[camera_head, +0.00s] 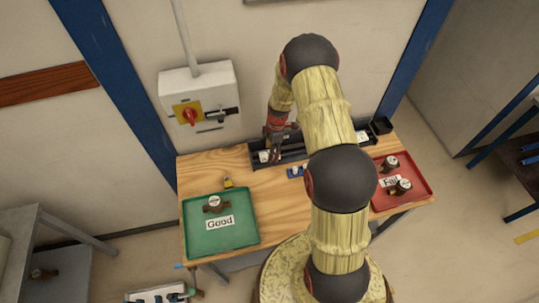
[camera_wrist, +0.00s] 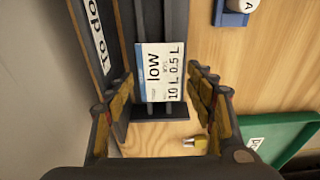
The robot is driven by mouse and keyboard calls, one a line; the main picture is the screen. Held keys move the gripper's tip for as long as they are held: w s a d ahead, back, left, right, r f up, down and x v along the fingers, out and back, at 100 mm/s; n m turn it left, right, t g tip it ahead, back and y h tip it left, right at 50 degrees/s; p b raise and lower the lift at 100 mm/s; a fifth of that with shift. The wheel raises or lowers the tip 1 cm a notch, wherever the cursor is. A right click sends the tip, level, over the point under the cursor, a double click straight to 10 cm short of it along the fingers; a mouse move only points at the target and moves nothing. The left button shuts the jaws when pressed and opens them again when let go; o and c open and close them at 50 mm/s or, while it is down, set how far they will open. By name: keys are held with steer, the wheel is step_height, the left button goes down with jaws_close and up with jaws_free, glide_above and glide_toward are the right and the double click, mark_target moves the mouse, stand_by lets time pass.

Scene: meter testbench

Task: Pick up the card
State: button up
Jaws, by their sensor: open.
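The card (camera_wrist: 161,75) is white with a blue stripe and reads "low" and "10 L 0.5 L". In the wrist view it sits in a dark rack (camera_wrist: 176,20). My gripper (camera_wrist: 160,88) is open, with a finger on either side of the card's lower part in this view. I cannot tell whether either finger touches it. In the head view my gripper (camera_head: 275,157) is at the left end of the dark rack (camera_head: 293,150), and a small white patch of the card (camera_head: 264,156) shows beside it.
A green "Good" tray (camera_head: 242,240) holds a meter (camera_head: 214,204). A red "Fail" tray (camera_head: 420,180) holds two meters. A small yellow object (camera_head: 228,183) lies near the green tray. A switch box (camera_head: 198,95) hangs on the wall behind. My arm hides part of the table.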

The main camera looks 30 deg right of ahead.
steer(key=shift+f, duration=0.1)
steer(key=shift+c, duration=1.2)
steer(key=c, duration=0.4)
